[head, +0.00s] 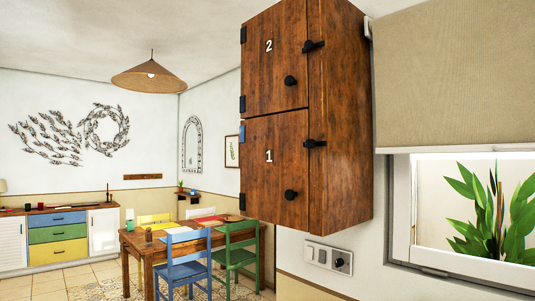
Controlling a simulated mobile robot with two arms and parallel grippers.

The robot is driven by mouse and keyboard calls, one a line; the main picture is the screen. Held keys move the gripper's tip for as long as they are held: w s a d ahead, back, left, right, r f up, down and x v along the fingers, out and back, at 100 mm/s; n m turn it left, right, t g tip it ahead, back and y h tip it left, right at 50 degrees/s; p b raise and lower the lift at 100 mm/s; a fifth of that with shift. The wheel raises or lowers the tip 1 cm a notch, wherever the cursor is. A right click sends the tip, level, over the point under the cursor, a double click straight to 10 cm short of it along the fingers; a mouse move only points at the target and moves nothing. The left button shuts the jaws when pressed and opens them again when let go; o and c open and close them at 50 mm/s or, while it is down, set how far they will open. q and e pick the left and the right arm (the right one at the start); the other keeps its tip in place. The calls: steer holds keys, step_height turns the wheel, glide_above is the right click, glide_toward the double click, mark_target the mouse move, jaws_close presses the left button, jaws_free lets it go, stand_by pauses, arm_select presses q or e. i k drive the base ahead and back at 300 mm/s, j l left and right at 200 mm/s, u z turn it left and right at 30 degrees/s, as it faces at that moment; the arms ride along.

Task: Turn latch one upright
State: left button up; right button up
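A brown wooden wall cabinet (345,130) hangs at the centre right, with two doors one above the other. The lower door (275,175) bears a white "1" and is shut. Its dark latch (314,144) lies roughly horizontal at the door's right edge, and its round black knob (290,195) sits lower. The upper door (272,75) bears a "2" and is also shut, with its own latch (313,46) roughly horizontal and a knob (290,81). Neither of my grippers is in the head view.
A window (465,205) with a blind (455,75) is right of the cabinet. Switches (328,258) are on the wall below it. A wooden table (140,243) with coloured chairs stands at the lower left, and a sideboard (58,238) is farther back. The space before the cabinet looks clear.

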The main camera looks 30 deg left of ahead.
mark_target(309, 143)
steer(key=u, duration=0.75)
